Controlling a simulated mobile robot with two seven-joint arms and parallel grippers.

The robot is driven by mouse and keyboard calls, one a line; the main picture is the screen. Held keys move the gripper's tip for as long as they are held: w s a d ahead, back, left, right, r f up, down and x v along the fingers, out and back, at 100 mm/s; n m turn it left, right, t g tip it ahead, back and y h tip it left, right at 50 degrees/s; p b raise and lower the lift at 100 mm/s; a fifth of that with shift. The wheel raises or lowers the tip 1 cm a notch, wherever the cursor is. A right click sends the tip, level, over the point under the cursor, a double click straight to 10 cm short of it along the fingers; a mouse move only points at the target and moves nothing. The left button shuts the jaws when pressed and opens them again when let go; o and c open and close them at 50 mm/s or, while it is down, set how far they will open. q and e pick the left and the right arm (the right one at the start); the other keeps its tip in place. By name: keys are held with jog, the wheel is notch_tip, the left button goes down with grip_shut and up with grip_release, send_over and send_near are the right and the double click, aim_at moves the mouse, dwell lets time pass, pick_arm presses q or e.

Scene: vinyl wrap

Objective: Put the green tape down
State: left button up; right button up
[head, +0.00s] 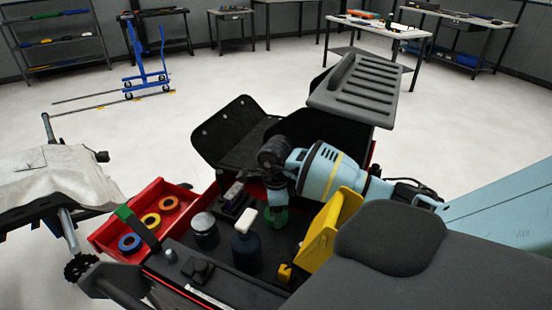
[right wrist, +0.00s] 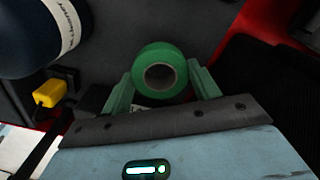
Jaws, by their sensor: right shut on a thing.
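The green tape (right wrist: 160,71) is a roll held between the two green fingers of my right gripper (right wrist: 162,88) in the right wrist view. The fingers press on its sides and its round hole faces the camera. In the head view my right gripper (head: 278,212) points down over the black cart top (head: 215,262), with green showing at its tip. I cannot tell whether the tape touches the surface. A red drawer (head: 103,238) to the left holds a blue, a yellow and an orange tape roll. My left gripper is not in view.
A dark blue bottle (head: 246,249) and a dark jar (head: 204,231) stand left of my right gripper. A yellow bin (head: 330,228) stands close on its right. A black open case (head: 235,140) rises behind. A cloth-covered stand (head: 55,175) is at the left.

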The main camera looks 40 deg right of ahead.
jog(key=shift+f, duration=1.8)
jog(key=shift+f, duration=0.15)
jog(key=shift+f, duration=0.15)
jog(key=o, duration=1)
jog(key=shift+c, duration=0.2)
notch_tip(320, 180, up, 13)
jog(key=shift+f, duration=0.2)
